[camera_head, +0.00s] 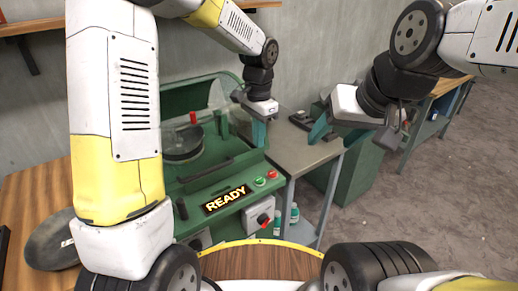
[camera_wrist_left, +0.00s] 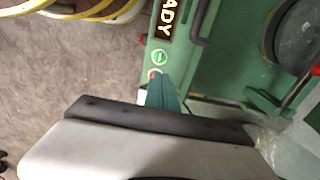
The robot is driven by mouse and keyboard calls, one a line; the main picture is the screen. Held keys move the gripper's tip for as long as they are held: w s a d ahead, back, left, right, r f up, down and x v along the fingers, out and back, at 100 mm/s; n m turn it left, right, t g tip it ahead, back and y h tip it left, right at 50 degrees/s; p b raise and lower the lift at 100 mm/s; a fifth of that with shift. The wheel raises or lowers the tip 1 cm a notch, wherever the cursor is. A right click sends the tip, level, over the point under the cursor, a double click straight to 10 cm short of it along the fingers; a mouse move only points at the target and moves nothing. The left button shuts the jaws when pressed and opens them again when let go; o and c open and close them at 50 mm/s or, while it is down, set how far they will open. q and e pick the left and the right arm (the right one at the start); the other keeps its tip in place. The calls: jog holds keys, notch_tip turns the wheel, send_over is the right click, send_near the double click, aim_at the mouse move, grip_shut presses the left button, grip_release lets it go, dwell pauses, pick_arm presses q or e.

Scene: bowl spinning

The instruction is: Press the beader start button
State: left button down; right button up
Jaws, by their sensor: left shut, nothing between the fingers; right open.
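The green beader (camera_head: 205,170) stands on the left with a lit READY display (camera_head: 226,199). The round green start button (camera_head: 259,181) is right of the display, with a red button (camera_head: 272,175) beside it. Both show in the left wrist view: the green button (camera_wrist_left: 158,56) is clear, and the red button (camera_wrist_left: 152,74) is partly covered by my finger. My left gripper (camera_head: 259,142) is shut and empty, pointing down behind the buttons in the head view; its teal finger shows in the left wrist view (camera_wrist_left: 162,95). My right gripper (camera_head: 352,135) is open and empty to the right.
A grey side table (camera_head: 300,157) with a dark device (camera_head: 302,121) stands right of the beader. A red knob (camera_head: 264,219) sits on a grey box on the beader's front. A dark bowl (camera_head: 50,240) is at left. The floor (camera_head: 425,200) is clear at right.

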aim_at(259, 180)
pick_arm(q)
notch_tip(259, 180, down, 14)
jog(key=shift+r, duration=0.2)
dwell(0.4)
